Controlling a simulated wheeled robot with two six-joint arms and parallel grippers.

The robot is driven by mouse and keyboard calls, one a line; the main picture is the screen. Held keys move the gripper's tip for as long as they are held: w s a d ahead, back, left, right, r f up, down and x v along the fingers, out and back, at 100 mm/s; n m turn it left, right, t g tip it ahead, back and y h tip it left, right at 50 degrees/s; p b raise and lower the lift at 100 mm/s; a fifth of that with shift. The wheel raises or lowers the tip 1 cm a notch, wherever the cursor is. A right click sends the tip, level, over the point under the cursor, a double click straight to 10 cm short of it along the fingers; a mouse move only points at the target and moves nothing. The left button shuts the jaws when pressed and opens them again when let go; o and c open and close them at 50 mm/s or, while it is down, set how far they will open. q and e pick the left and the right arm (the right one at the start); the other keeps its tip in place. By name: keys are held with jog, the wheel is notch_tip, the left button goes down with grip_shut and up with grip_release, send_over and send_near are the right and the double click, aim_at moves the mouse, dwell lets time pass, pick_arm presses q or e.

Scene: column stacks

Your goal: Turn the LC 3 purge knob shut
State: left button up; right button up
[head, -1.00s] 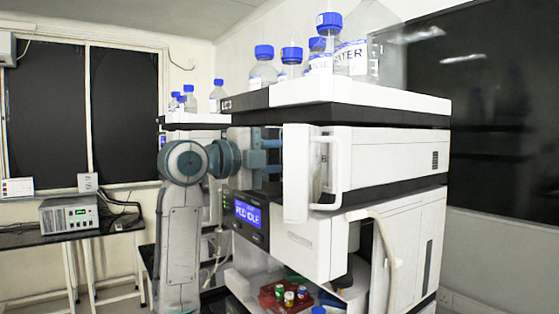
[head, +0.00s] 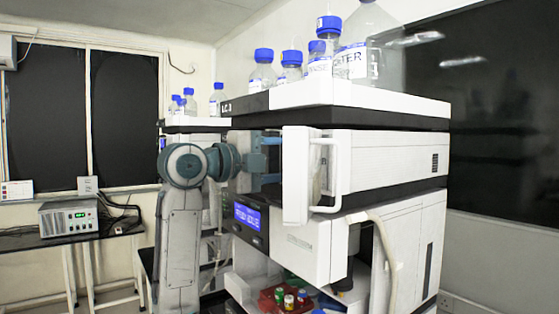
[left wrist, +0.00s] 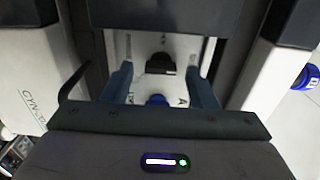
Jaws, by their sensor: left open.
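The LC 3 stack (head: 350,117) stands at the centre of the head view, labelled on its upper left edge. My left gripper (head: 266,160) reaches into its open front bay, left of the open white door. In the left wrist view, the open gripper (left wrist: 160,78) has its blue-grey fingers on either side of a pale panel. A dark knob (left wrist: 160,63) sits between the fingers, and a blue round part (left wrist: 157,100) is nearer the palm. Neither appears gripped. I cannot tell which is the purge knob or how it is turned. My right gripper is not in view.
The open door (head: 297,175) with its white handle (head: 329,175) stands close right of the gripper. Blue-capped bottles (head: 291,65) stand on top of the stack. A blue-lit display (head: 247,217) and a red vial tray (head: 276,298) are below.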

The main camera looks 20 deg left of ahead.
pick_arm(q)
jog(key=shift+s+a, duration=0.2)
jog(key=shift+s, duration=0.05)
jog(key=b+v, duration=0.4)
jog(key=v, duration=0.6)
jog(key=shift+b, duration=0.4)
jog(key=shift+a, duration=0.1)
